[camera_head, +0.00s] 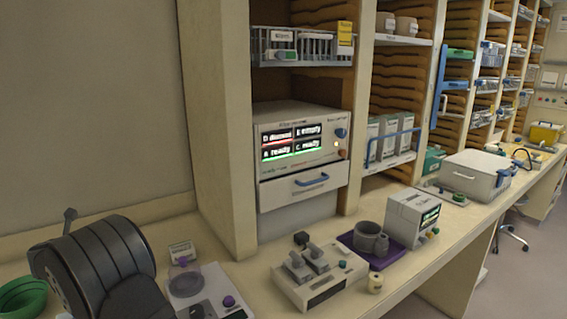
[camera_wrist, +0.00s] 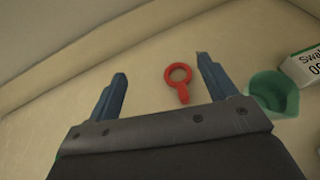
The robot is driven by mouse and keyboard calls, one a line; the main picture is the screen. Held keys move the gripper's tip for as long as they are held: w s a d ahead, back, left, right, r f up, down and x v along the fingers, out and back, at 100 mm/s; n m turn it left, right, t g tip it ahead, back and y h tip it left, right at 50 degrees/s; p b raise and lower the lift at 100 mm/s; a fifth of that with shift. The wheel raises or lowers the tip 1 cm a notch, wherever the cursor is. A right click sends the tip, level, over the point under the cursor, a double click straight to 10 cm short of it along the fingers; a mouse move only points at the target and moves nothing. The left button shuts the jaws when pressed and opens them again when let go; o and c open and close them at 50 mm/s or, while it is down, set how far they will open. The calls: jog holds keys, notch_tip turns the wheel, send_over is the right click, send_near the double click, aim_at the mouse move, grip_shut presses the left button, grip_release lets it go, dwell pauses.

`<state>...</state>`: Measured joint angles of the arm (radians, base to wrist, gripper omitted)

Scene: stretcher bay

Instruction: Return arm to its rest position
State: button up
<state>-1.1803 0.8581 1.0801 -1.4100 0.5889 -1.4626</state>
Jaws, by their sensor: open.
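My gripper (camera_wrist: 162,78) shows in the wrist view with its two blue fingers spread wide and nothing held between them. A red ring with a short handle (camera_wrist: 180,76) lies on the pale counter (camera_wrist: 150,62), in the gap between the fingers as seen from the wrist. I cannot tell how far above the counter the fingertips are. In the head view the fingers do not show clearly.
A green cup (camera_wrist: 274,92) and a swab box (camera_wrist: 303,66) stand right of my gripper. In the head view, a green bowl (camera_head: 22,297), a scale-like device (camera_head: 200,284), a grey twin-lever device (camera_head: 318,276) and a purple mat (camera_head: 350,240) crowd the counter. A shelf upright (camera_head: 222,130) rises behind.

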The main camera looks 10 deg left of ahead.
jog(key=s+a+f, duration=0.1)
jog(key=s+a, duration=0.6)
jog(key=s, duration=0.6)
jog(key=s+a+f, duration=0.2)
jog(key=s+a, duration=0.6)
jog(key=s, duration=0.6)
jog(key=shift+a, duration=0.3)
